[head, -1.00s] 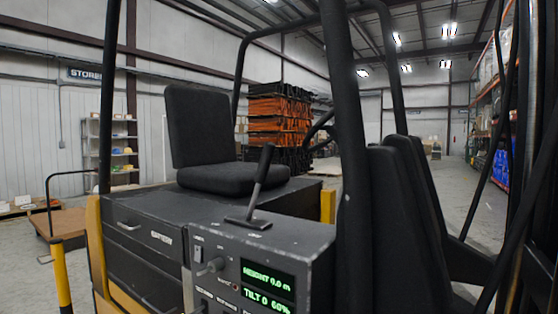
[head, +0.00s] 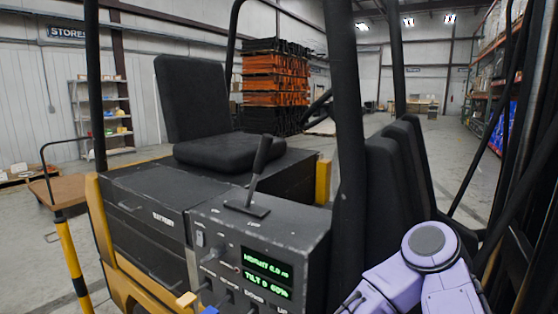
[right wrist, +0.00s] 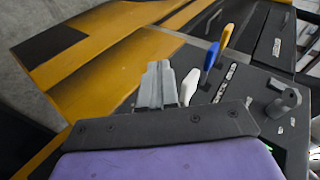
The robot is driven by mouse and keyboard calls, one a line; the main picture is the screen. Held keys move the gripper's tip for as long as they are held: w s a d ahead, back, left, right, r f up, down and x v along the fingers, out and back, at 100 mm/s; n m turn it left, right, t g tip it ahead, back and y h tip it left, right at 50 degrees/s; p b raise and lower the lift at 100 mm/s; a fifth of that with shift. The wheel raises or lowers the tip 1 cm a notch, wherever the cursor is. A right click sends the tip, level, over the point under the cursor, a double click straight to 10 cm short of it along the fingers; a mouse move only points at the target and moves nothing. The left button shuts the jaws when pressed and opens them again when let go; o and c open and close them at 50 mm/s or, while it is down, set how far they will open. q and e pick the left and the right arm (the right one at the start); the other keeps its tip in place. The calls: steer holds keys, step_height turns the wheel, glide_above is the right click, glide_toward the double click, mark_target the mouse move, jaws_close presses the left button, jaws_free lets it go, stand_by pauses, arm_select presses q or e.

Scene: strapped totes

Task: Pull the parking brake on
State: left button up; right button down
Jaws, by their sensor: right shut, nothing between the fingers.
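The black lever (head: 261,160), which looks like the parking brake, stands on the console (head: 290,228) in the head view. It rises from a dark base plate and leans right at the top. My right arm enters at the lower right of the head view, with its gripper out of frame. In the right wrist view the grey fingers of my right gripper (right wrist: 158,84) are shut and empty. They lie beside a white lever handle (right wrist: 190,86); I cannot tell whether they touch it. The black lever is not visible there. My left gripper is in neither view.
A blue handle (right wrist: 211,56) and a yellow handle (right wrist: 227,36) stand past the white one. A grey knob (right wrist: 284,101) projects from the console face. A black post (head: 346,120) rises right of the console, before black seat-like pads (head: 384,185). The driver's seat (head: 215,150) is behind.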

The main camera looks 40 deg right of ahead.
steer(key=w+d+r+m+t, duration=0.2)
steer(key=w+r, duration=0.1)
steer(key=r, duration=0.6)
steer(key=w+d+r+m+t, duration=0.1)
steer(key=w+d+r+t, duration=0.25)
steer(key=r, duration=0.55)
steer(key=s+d+r+m+t+h, duration=0.25)
steer(key=d+r, duration=0.35)
steer(key=r, duration=0.5)
steer(key=s+d+r+m+t+h, duration=0.2)
steer(key=d+r+m+h, duration=0.15)
steer(key=d+r, duration=0.6)
steer(key=w+a+r+p, duration=0.1)
steer(key=w+r+p, duration=0.3)
steer(key=w, duration=0.6)
steer(key=shift+r+y+p, duration=0.3)
steer(key=shift+r, duration=0.05)
steer(key=shift+w, duration=0.1)
